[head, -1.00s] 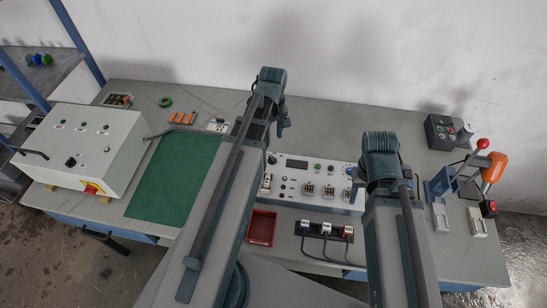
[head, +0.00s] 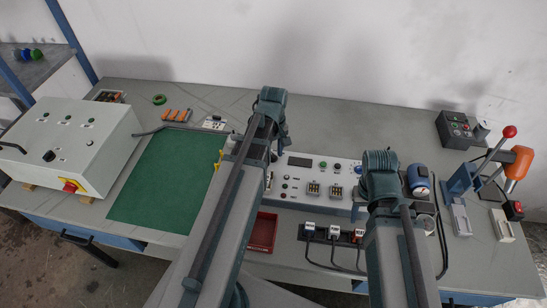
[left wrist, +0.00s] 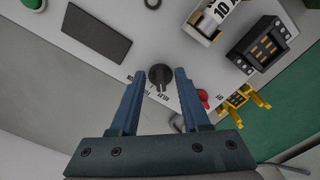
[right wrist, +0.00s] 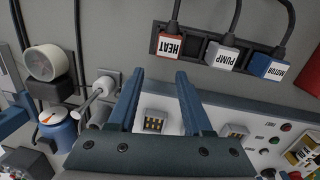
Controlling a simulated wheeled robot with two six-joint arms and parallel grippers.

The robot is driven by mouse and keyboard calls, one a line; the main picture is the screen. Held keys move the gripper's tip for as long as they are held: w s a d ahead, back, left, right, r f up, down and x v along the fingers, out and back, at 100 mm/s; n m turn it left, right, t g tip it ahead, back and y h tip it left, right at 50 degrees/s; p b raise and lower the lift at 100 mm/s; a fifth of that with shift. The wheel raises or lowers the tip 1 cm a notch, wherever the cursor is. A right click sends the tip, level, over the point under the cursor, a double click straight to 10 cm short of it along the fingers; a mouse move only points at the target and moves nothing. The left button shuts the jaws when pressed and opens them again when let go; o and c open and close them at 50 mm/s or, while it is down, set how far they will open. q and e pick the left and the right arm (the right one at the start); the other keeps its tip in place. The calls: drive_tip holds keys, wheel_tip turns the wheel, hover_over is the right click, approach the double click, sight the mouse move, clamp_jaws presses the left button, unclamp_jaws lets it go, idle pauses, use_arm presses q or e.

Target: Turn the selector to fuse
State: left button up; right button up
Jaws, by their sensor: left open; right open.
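The selector is a round black knob (left wrist: 160,76) on the light panel, seen in the left wrist view. Printed labels beside it are too small and partly covered to read fully, so I cannot tell its setting. My left gripper (left wrist: 157,84) is open, with one finger on each side of the knob in that view; contact is not clear. In the head view my left arm hides the knob. The panel (head: 312,163) stands behind my arms. My right gripper (right wrist: 160,75) is open and empty, above the bench near the panel's edge.
HEAT, PUMP and MOTOR plugs (right wrist: 221,56) sit in a black strip. A gauge (right wrist: 43,62) and blue canister (right wrist: 57,129) are near my right gripper. A red tray (head: 263,233) and green mat (head: 165,183) lie on the bench. Yellow clips (left wrist: 241,103) are beside the panel.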

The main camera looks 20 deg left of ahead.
use_arm(q)
drive_tip(key=shift+c, duration=0.3)
clamp_jaws()
drive_tip(key=shift+m, duration=0.3)
drive_tip(key=m, duration=0.3)
drive_tip(key=shift+a, duration=0.1)
drive_tip(key=shift+s+a+m, duration=0.1)
drive_tip(key=shift+m, duration=2)
